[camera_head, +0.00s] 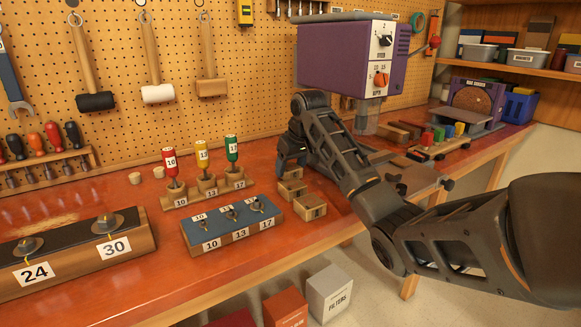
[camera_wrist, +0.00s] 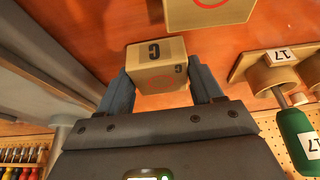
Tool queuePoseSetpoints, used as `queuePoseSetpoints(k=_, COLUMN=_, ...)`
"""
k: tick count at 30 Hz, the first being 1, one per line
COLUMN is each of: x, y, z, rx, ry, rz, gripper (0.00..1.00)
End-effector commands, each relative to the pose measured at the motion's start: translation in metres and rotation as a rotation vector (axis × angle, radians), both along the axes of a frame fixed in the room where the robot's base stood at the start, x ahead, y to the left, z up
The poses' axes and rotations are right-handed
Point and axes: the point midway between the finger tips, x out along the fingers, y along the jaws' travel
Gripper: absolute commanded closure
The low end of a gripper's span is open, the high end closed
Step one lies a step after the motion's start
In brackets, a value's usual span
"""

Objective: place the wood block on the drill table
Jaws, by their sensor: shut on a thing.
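I cannot tell whether the block still touches the bench. The drill press (camera_head: 345,60) is purple with a dial and knob. The drill table (camera_head: 412,178) is a flat brownish plate at its foot, to the right of my gripper and partly hidden by my arm.
Another wood block (camera_head: 310,207) stands on the bench near my gripper; a block with a red ring (camera_wrist: 210,8) shows close by in the wrist view. A blue bit holder (camera_head: 232,222) and a row of drivers (camera_head: 204,185) stand to the left.

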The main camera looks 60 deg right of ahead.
Motion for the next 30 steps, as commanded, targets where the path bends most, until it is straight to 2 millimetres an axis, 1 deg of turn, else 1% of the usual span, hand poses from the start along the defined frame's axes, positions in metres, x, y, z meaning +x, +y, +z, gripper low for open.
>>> queuePoseSetpoints(k=1, x=-0.0004, y=-0.0003, z=-0.0028, rx=-0.001, ry=0.000, rz=0.000, gripper=0.65)
queuePoseSetpoints(k=11, x=0.0001, y=0.0002, z=-0.0055, rx=0.000, ry=0.000, rz=0.000, gripper=0.65)
queuePoseSetpoints(k=12, x=0.0001, y=0.0001, z=-0.0055, rx=0.000, ry=0.000, rz=0.000, gripper=0.32)
queuePoseSetpoints(k=18, x=0.0001, y=0.0001, z=-0.0053, rx=0.000, ry=0.000, rz=0.000, gripper=0.13)
queuePoseSetpoints(k=19, x=0.0001, y=0.0000, z=-0.0053, rx=0.000, ry=0.000, rz=0.000, gripper=0.10)
queuePoseSetpoints(k=20, x=0.0001, y=0.0000, z=-0.0052, rx=0.000, ry=0.000, rz=0.000, gripper=0.09)
queuePoseSetpoints(k=26, x=0.0001, y=-0.0001, z=-0.0048, rx=-0.001, ry=-0.001, rz=0.001, gripper=0.09)
queuePoseSetpoints(k=30, x=-0.0011, y=0.0007, z=0.0032, rx=-0.003, ry=-0.002, rz=0.001, gripper=0.09)
